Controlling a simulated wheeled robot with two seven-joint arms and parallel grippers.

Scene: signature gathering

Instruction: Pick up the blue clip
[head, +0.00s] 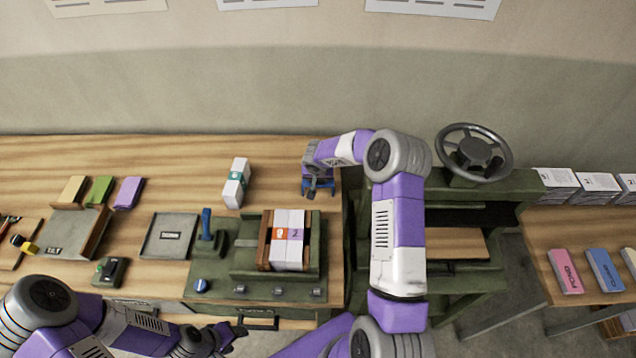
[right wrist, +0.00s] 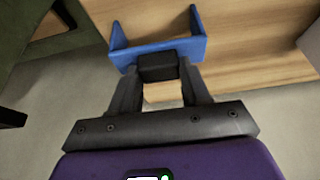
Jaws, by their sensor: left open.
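The blue clip (right wrist: 160,50) is a blue U-shaped bracket with a black block (right wrist: 158,67) at its middle. In the head view the clip (head: 318,187) shows small near the right end of the wooden workbench, partly hidden by my right gripper. My right gripper (right wrist: 158,72) has its fingers on both sides of the black block, seemingly touching it. Whether the clip rests on the bench or is raised, I cannot tell. My left gripper (head: 228,338) is open and empty at the bench's front edge.
A green press fixture (head: 222,262) holds a paper stack (head: 288,240) left of the clip. A white bundle (head: 236,183) stands on the bench (head: 160,160). A steering wheel (head: 474,150) and green stand are at right. Bare bench surrounds the clip.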

